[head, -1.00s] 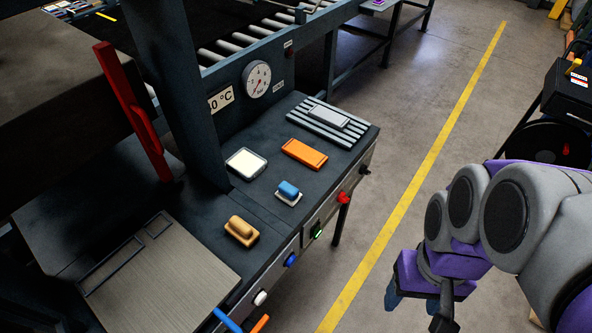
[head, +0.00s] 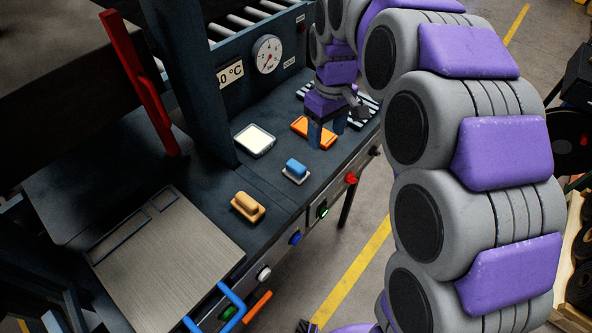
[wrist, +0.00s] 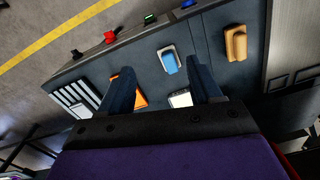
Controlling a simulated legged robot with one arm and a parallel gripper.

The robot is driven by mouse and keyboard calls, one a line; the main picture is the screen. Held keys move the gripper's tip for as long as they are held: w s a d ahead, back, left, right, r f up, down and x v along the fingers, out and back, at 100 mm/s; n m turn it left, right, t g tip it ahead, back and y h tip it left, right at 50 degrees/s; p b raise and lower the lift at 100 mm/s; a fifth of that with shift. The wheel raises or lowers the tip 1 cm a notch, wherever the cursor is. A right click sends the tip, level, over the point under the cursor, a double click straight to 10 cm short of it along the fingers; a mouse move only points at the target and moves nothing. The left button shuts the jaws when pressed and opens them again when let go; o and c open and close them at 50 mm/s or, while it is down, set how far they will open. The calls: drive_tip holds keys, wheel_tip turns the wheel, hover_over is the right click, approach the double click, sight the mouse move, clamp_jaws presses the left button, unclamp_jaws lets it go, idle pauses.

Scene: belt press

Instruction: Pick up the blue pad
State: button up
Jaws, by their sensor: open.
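The blue pad (head: 296,167) sits on a small white base on the dark bench top, near its front edge. It also shows in the wrist view (wrist: 169,63), between and beyond my two fingertips. My gripper (head: 326,136) is open and empty, pointing down over the orange block (head: 300,126), to the right of the blue pad. In the wrist view my fingers (wrist: 160,68) are spread wide, apart from the pad. My arm hides part of the bench's right end.
A tan block (head: 247,207) stands left of the pad, a white-topped tray (head: 255,140) behind it. Coloured buttons line the bench front, including a red one (head: 351,178). A dark post (head: 187,90) and red lever (head: 140,85) rise at the left.

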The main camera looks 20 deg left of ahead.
drive_tip(key=n, duration=0.2)
hover_over(296, 165)
wheel_tip(296, 165, down, 2)
drive_tip(key=f+b, duration=0.1)
drive_tip(key=f, duration=0.3)
drive_tip(key=f+b, duration=0.1)
drive_tip(key=f, duration=0.3)
drive_tip(key=f+b, duration=0.1)
drive_tip(key=f, duration=0.3)
drive_tip(key=shift+w+a+f, duration=0.1)
drive_tip(key=shift+a+f, duration=0.25)
drive_tip(key=shift+f, duration=0.05)
drive_tip(key=shift+d+f, duration=0.15)
drive_tip(key=shift+f, duration=0.4)
wheel_tip(296, 165, down, 4)
drive_tip(key=shift+d+f+b, duration=0.1)
drive_tip(key=shift+d+b, duration=0.05)
drive_tip(key=shift+b, duration=0.7)
drive_tip(key=shift+c, duration=0.5)
drive_tip(key=c, duration=0.7)
